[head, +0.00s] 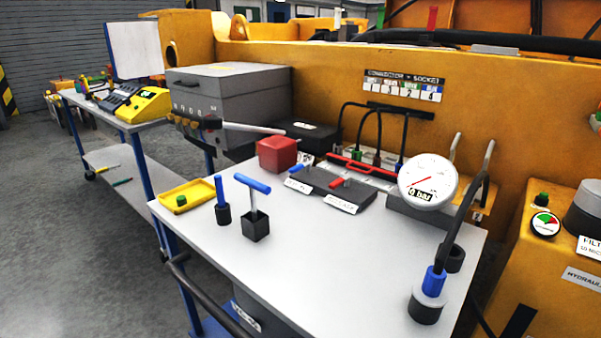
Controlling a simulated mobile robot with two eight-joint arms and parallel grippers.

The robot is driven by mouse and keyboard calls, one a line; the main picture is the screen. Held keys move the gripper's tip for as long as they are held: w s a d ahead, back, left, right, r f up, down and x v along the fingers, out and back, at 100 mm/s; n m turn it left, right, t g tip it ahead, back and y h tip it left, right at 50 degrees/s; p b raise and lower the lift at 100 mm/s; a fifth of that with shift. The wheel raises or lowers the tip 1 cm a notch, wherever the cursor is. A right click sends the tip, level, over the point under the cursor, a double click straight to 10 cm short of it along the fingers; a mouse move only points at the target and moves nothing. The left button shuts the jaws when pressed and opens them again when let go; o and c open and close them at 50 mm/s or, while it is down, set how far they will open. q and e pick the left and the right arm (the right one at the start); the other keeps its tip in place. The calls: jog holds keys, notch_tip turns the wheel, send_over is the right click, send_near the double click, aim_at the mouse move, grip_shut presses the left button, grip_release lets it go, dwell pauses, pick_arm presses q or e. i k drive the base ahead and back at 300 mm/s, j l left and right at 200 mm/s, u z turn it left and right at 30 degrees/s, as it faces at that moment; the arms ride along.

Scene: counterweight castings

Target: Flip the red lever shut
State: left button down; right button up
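A small red lever (342,183) lies low on a flat dark block (320,180) on the white tabletop (290,270). A small blue lever (296,168) sits on the same block, to its left. White labels (341,204) run along the block's front edge; their text is too small to read surely. I cannot tell whether the red lever is open or shut. A longer red bar (362,165) lies behind the block, by the cable connectors. Neither of my grippers is in view.
A red box (277,154) stands left of the block. A blue T-handle (253,186) stands upright in front, beside a blue-topped post (221,205) and a yellow tray (187,195). A pressure gauge (428,182) and hose stand at right. The front tabletop is clear.

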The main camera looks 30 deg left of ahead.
aim_at(346, 179)
jog(key=k+j, duration=0.1)
jog(key=j, duration=0.55)
jog(key=k+j, duration=0.1)
jog(key=j, duration=1.15)
jog(key=k, duration=0.05)
